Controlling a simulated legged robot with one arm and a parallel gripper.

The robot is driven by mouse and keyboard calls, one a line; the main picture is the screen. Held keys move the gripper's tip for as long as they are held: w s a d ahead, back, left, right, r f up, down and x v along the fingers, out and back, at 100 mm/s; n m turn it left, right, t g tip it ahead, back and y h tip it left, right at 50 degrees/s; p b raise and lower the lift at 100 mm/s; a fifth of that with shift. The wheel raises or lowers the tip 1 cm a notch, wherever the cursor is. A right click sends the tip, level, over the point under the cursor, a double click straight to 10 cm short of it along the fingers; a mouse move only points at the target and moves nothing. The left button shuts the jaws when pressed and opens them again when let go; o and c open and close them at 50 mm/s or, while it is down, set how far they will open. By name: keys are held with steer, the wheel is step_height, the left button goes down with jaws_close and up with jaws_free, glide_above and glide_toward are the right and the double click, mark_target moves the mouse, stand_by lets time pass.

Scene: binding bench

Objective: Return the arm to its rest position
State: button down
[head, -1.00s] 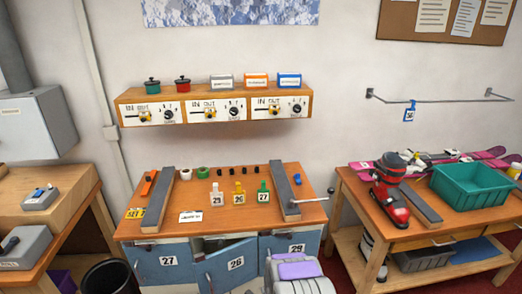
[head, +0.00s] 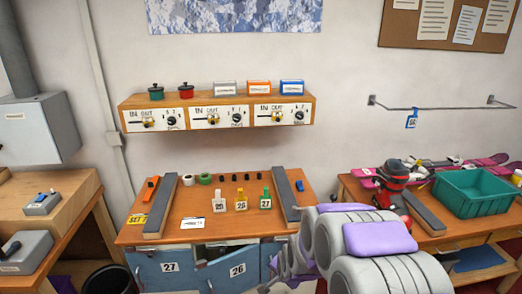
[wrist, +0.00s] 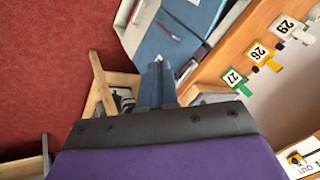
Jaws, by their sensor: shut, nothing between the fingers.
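My grey arm with purple pads fills the lower right of the head view, in front of the right end of the binding bench (head: 215,228). My gripper (wrist: 158,82) shows in the wrist view with its narrow fingers together and nothing between them. It is over the red floor and beside the blue cabinet front (wrist: 165,45). The fingertips cannot be made out in the head view. The numbered tags 29 (head: 219,205), 26 (head: 241,205) and 27 (head: 265,203) stand on the bench top.
Blue door 26 (head: 235,271) appears ajar. A shelf (head: 215,98) with dials, two pots and several boxes hangs above. A red-black boot (head: 391,183) and a green bin (head: 470,192) stand on the right table, partly behind my arm. A dark bin (head: 110,279) stands lower left.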

steer(key=s+d+r+n+g, duration=0.2)
steer(key=s+r, duration=0.3)
steer(key=s, duration=0.8)
steer(key=s+d+r+n+g+h, duration=0.1)
steer(key=s+d+r+n+g, duration=0.2)
steer(key=s, duration=1)
steer(key=s+d+r+n+g, duration=0.2)
steer(key=s+r, duration=0.6)
steer(key=s, duration=0.4)
steer(key=shift+s+d+n+g, duration=0.4)
steer(key=shift+n+g, duration=0.1)
steer(key=shift+n, duration=0.1)
